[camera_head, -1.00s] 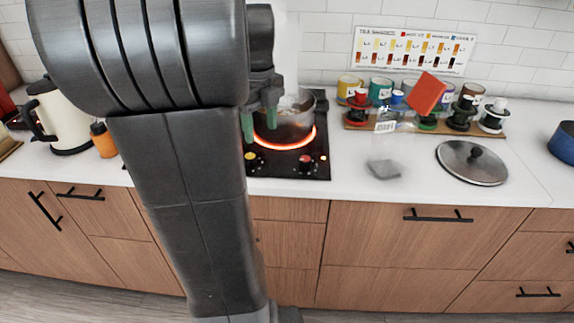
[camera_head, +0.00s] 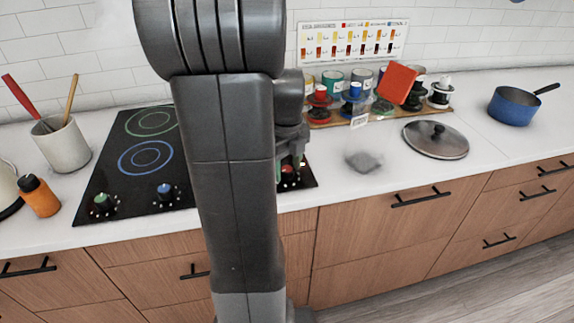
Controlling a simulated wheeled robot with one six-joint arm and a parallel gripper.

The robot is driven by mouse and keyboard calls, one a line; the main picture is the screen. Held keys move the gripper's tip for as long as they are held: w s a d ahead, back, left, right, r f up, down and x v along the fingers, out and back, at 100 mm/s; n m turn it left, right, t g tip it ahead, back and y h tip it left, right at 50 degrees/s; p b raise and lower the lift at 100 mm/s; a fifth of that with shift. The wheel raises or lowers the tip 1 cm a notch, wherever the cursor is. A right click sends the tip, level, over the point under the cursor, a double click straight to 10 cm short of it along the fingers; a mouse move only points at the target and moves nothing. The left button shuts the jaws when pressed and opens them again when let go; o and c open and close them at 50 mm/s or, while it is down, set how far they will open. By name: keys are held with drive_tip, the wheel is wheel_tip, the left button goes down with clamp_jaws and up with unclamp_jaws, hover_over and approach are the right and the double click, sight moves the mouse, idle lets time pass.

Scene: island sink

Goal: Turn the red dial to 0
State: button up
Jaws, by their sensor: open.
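The red dial (camera_head: 288,173) is at the front right of the black cooktop (camera_head: 130,178), just right of my arm. My gripper (camera_head: 291,166) is open, with its fingers pointing down at the red dial. One finger looks to be on each side of the dial, but I cannot tell whether they touch it. The dial's pointer and setting are too small to read. The burner behind it and the pot are hidden behind my arm.
A green dial (camera_head: 103,201) and a blue dial (camera_head: 164,190) sit at the cooktop's left front. A lid (camera_head: 436,139) and a blue saucepan (camera_head: 515,106) are to the right. A utensil crock (camera_head: 62,145) and orange bottle (camera_head: 40,196) stand left.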

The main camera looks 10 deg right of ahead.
drive_tip(key=shift+c, duration=0.4)
drive_tip(key=c, duration=0.9)
